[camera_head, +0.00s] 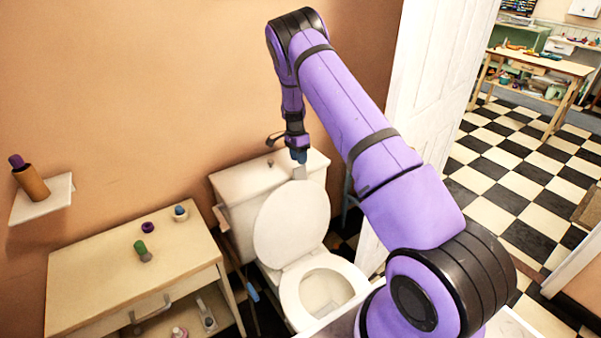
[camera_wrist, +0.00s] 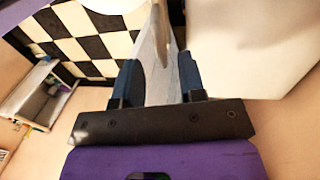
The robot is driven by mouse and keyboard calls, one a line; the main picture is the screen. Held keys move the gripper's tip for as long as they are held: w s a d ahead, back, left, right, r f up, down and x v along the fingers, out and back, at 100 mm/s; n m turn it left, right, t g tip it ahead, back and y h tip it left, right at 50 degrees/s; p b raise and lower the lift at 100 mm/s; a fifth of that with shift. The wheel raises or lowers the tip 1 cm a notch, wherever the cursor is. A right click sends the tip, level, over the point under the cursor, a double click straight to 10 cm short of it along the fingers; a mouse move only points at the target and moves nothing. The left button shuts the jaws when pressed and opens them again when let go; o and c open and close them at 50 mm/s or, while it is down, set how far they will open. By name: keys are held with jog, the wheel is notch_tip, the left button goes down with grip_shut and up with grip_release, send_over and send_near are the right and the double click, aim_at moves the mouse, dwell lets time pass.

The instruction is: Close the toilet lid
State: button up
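The white toilet lid (camera_head: 292,222) stands raised, leaning back toward the tank (camera_head: 240,181). The toilet seat (camera_head: 289,300) lies down on the bowl. My gripper (camera_head: 298,158) points down at the lid's upper edge, just in front of the tank top. In the wrist view, my gripper's two dark blue fingers (camera_wrist: 158,64) stand apart, with a pale grey surface visible between them. The lid's edge (camera_wrist: 157,25) runs up beyond them. I cannot tell whether either finger touches the lid. A small grey piece shows at the lid's top, partly hidden by the gripper.
A wooden cabinet (camera_head: 90,276) with small items on top stands left of the toilet. A small wall shelf (camera_head: 47,204) holds a brown bottle (camera_head: 31,184). A white door (camera_head: 432,85) stands to the right, with open checkered floor (camera_head: 500,180) beyond it.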

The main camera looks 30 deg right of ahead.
aim_at(300, 179)
jog(key=f, duration=0.4)
jog(key=s+f, duration=0.1)
jog(key=f, duration=0.1)
jog(key=shift+f, duration=0.2)
grip_shut()
